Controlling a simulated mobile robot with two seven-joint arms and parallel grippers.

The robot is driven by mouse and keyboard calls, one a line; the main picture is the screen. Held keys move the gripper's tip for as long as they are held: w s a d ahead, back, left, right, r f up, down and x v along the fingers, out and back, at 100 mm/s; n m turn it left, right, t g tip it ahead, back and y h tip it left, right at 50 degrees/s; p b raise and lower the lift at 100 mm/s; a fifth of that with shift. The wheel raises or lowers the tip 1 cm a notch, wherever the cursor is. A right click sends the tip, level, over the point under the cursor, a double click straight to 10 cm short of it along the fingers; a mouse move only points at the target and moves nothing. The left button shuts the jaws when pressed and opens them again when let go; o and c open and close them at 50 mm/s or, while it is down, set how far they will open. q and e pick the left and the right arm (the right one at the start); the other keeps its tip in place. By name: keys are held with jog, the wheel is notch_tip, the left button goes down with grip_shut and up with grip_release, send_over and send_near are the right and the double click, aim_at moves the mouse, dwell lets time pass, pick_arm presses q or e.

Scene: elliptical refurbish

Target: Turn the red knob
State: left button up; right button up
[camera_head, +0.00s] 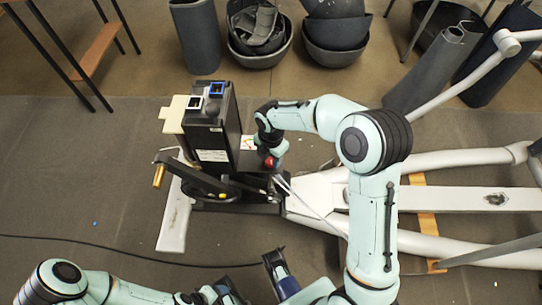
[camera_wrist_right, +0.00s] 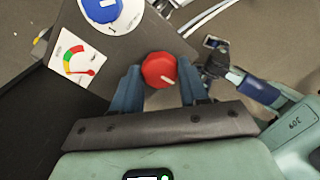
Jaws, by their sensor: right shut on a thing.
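The red knob (camera_head: 269,162) is on the side of a black upright machine (camera_head: 212,135). In the right wrist view the round red knob (camera_wrist_right: 159,70), with a pale pointer mark, sits between the two blue fingers of my right gripper (camera_wrist_right: 158,80). My right gripper (camera_head: 271,150) is shut on it, and the arm reaches in from the right. The left arm comes in at the bottom left of the head view. Its gripper (camera_head: 228,292) is low in the frame, away from the machine, and its jaw opening is unclear.
A blue dial (camera_wrist_right: 102,10) and a coloured gauge label (camera_wrist_right: 75,58) are beside the knob. The machine joins a white frame (camera_head: 450,198) on the right. A brass-ended crank (camera_head: 158,176) sticks out left. Bins and tubs (camera_head: 258,45) stand behind. A cable crosses the floor.

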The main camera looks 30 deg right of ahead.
jog(key=m+p, duration=0.1)
jog(key=m, duration=0.4)
jog(key=shift+r+m, duration=0.1)
jog(key=shift+m, duration=0.2)
jog(key=m+p, duration=0.1)
jog(key=m, duration=0.4)
jog(key=shift+m, duration=0.3)
dwell(0.3)
jog(key=o, duration=1.1)
jog(key=shift+c, duration=0.2)
